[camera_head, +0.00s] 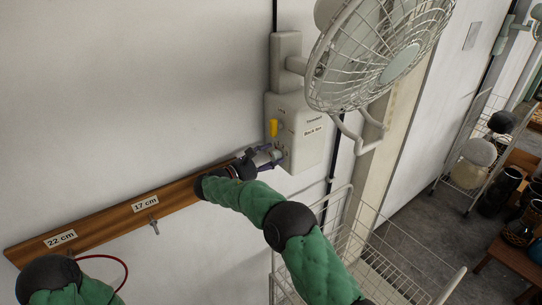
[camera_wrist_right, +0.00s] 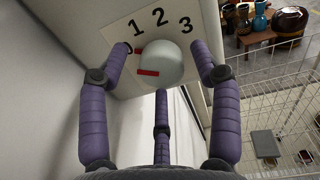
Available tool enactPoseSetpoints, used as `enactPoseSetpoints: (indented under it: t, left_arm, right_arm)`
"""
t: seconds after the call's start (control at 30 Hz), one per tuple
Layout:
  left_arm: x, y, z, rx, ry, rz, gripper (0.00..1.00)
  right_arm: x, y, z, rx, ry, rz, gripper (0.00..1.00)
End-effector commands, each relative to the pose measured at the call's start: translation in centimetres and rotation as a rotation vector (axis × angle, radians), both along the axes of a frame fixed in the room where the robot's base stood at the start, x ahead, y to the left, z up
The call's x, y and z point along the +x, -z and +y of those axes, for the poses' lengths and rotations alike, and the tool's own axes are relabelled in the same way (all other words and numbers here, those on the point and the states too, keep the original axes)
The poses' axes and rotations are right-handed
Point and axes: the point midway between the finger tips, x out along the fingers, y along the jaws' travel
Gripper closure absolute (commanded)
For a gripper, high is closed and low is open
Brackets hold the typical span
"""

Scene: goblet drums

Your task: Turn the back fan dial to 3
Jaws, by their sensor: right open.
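The back fan dial (camera_wrist_right: 162,64) is a round pale grey-green knob on a plate marked 0, 1, 2 and 3. Two short red marks show at its left side, the upper one by the 0. In the head view the control box (camera_head: 305,150) labelled "Back fan" is on the wall below the fan (camera_head: 385,55). My right gripper (camera_head: 271,156) is at the box's lower left. In the wrist view its purple fingers (camera_wrist_right: 161,70) are open around the dial; I cannot tell whether they touch it. My left gripper is out of view.
A yellow piece (camera_head: 273,128) sits on the box just above my gripper. A wooden rail (camera_head: 100,223) with size labels and a hook runs along the wall. A white wire basket (camera_head: 375,265) stands below the box. Drums (camera_head: 500,185) and shelving are at the right.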

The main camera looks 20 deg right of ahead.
Motion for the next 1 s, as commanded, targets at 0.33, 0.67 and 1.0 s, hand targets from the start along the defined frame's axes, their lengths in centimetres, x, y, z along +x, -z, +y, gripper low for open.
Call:
enactPoseSetpoints:
  t: [0.33, 0.67, 1.0]
  left_arm:
    - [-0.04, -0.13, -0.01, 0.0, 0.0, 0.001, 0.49]
    - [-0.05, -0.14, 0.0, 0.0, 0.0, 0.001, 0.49]
    - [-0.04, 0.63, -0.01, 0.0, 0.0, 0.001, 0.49]
  right_arm:
    - [0.19, 0.04, -0.48, 0.0, 0.0, 0.0, 0.36]
    - [0.17, 0.04, -0.47, 0.0, 0.0, 0.0, 0.92]
    - [0.17, 0.24, -0.46, 0.014, 0.0, -0.037, 0.92]
